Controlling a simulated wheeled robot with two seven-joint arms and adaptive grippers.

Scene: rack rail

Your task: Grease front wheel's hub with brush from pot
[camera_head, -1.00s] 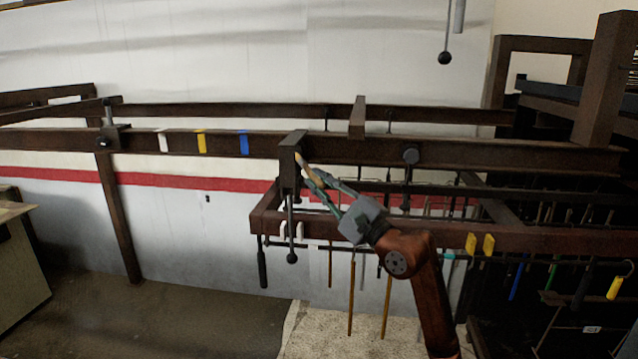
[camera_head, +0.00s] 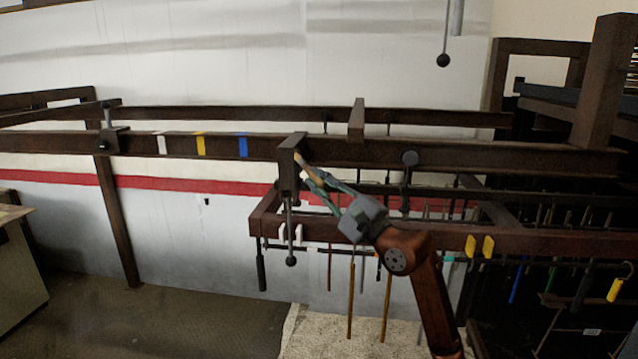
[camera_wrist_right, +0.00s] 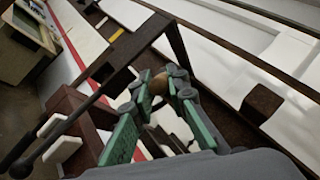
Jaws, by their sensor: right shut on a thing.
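My right gripper (camera_head: 320,182) is shut on a slim tan thing, seemingly the brush (camera_head: 306,168). Its far end points up and left at the dark hanger block (camera_head: 290,158) on the rail. It looks very close to the block's right side; I cannot tell whether they touch. In the right wrist view, the right gripper's green-sided fingers (camera_wrist_right: 163,94) close around a brown piece of it (camera_wrist_right: 157,84). A round dark wheel-like part (camera_head: 409,157) sits on the rail to the right. I cannot make out the pot or identify the front wheel's hub. My left gripper is out of view.
A long brown rail (camera_head: 350,152) carries white, yellow and blue (camera_head: 243,145) marks. A ball-ended rod (camera_head: 290,240) hangs under the block. The floor at left is clear.

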